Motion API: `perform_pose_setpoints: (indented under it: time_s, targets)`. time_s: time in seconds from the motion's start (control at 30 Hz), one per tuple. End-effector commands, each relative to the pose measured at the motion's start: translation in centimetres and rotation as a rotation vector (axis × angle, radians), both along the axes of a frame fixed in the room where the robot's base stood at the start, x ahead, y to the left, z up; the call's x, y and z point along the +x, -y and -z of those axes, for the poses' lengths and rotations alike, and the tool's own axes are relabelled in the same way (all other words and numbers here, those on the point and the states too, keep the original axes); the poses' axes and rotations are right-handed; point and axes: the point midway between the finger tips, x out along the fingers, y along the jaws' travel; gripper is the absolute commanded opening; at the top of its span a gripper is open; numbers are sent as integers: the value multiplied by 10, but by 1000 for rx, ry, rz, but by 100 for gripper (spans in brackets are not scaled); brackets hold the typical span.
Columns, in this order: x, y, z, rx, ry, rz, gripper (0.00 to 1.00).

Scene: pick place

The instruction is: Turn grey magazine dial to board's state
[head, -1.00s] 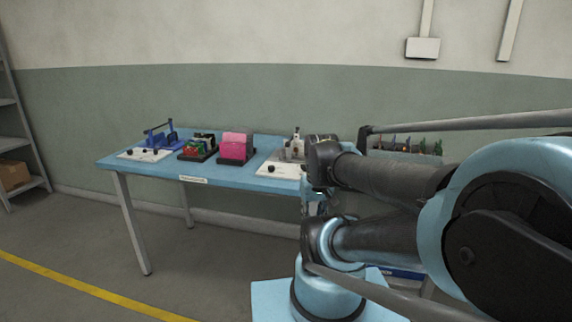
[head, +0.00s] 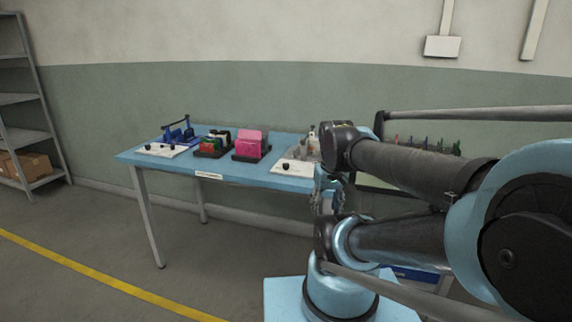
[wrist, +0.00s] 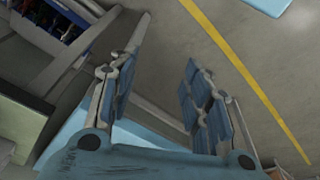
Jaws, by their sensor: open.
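Two white panels with black knobs lie on the blue table. The left panel (head: 161,150) stands by a blue device (head: 178,131); the right panel (head: 293,168) is partly covered by my arm. A grey device (head: 312,139) shows only in part behind the right panel. I cannot tell which knob is the grey magazine dial, and no marks on the panels are readable. My gripper (wrist: 158,95) is open and empty in the wrist view, over the floor and away from the table top. In the head view it is mostly hidden by my arm.
A pink block in a black holder (head: 250,146) and a holder with coloured items (head: 212,145) stand mid-table. Shelves (head: 22,110) stand at far left. Floor before the table (head: 95,225) is clear.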

Motion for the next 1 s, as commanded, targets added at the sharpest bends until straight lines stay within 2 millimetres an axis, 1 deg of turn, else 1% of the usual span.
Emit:
perform_pose_setpoints:
  time_s: [0.03, 0.2, 0.37, 0.5, 0.57, 0.8, 1.0]
  targets:
    - [11, -2, -14, -7, -6, -45, 44]
    - [46, -9, -55, -34, -30, -228, 44]
    - [83, -17, -89, -56, -52, -401, 44]
    - [116, -25, -116, -73, -72, -552, 44]
    - [131, -29, -126, -80, -79, -617, 44]
    - [193, -49, -161, -102, -108, -878, 44]
    - [246, -69, -182, -115, -131, -1093, 44]
